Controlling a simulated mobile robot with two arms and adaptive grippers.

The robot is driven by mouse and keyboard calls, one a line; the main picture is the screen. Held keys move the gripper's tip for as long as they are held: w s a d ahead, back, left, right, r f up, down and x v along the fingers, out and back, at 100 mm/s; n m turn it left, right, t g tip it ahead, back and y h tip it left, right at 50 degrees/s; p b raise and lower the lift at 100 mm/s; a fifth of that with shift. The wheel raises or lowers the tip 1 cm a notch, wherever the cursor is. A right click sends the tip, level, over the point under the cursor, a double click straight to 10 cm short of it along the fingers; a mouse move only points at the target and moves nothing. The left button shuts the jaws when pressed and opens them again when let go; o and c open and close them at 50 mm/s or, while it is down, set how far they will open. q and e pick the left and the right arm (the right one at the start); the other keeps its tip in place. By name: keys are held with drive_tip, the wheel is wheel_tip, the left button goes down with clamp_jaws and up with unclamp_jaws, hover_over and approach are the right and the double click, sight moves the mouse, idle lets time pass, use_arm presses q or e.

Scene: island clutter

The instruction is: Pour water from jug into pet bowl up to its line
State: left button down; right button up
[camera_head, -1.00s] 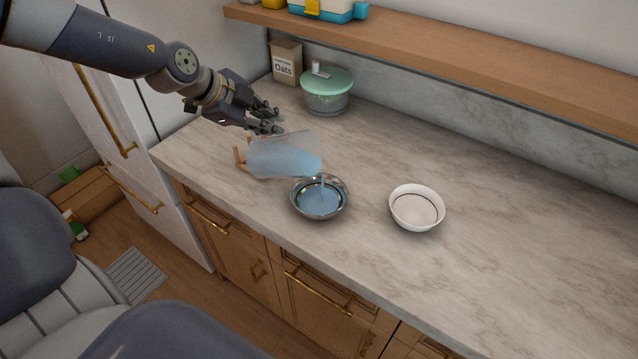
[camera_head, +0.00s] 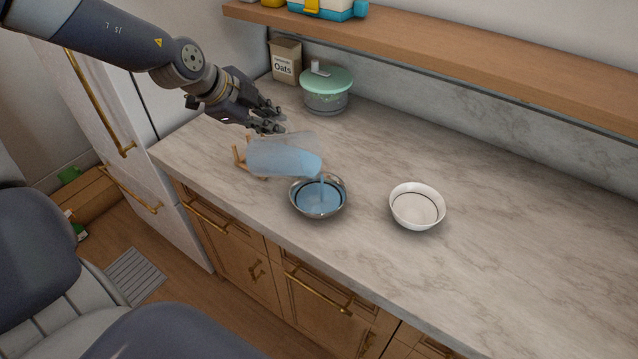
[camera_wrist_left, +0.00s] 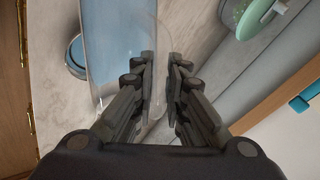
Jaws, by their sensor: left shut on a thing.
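The clear jug (camera_head: 283,155) with blue water is tipped far over to the right above the counter, and it also shows in the left wrist view (camera_wrist_left: 118,30). A thin blue stream falls from its mouth into the metal bowl (camera_head: 296,205), which holds blue water (camera_head: 318,201). A dark line runs around inside the bowl near the water's edge; I cannot tell the exact gap. My right gripper is not in view.
A white bowl (camera_head: 416,205) with a dark inner line, looking empty, stands right of the metal bowl. A green-lidded container (camera_head: 327,90) and an oats box (camera_head: 286,62) stand at the back under a wooden shelf (camera_head: 450,50). The counter's right side is clear.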

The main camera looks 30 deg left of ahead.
use_arm(q)
drive_tip(key=shift+s+a, duration=0.1)
drive_tip(key=shift+a, duration=0.25)
idle(0.3)
